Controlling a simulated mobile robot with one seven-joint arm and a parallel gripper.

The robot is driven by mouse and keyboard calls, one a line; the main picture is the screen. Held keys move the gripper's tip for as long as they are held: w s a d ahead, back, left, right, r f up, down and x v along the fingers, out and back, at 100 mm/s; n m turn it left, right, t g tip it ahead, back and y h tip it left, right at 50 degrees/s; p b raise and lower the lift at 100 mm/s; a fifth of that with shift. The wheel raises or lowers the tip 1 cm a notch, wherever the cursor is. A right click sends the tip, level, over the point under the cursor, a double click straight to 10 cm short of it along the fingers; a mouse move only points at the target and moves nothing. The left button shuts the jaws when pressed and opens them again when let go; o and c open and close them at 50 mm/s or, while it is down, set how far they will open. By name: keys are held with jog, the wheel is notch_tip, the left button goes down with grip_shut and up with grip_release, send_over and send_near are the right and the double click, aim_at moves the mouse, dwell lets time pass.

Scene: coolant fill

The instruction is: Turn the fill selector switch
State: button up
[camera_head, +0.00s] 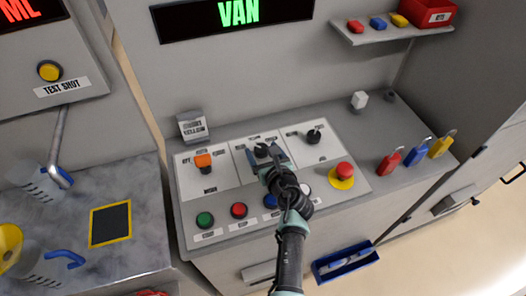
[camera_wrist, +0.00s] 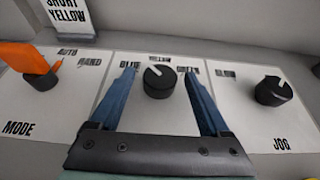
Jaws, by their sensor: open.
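The middle black knob (camera_wrist: 159,82), with labels around it that seem to read blue, yellow and green, is in the centre of the wrist view. I take it to be the fill selector switch. Its white pointer line is near the yellow label, tilted slightly left. My gripper (camera_wrist: 159,74) is open, with one blue finger on each side of the knob; I cannot tell whether they touch it. In the head view my gripper (camera_head: 264,160) reaches over the middle panel and partly hides the knob (camera_head: 262,150).
The orange MODE switch (camera_head: 203,161) is left of the knob and the black JOG knob (camera_head: 314,135) is right. A red emergency button (camera_head: 344,171) and green (camera_head: 205,219) and red (camera_head: 239,210) buttons are close by. A card (camera_head: 193,126) stands behind; a display (camera_head: 235,15) reads VAN.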

grip_shut()
dwell(0.3)
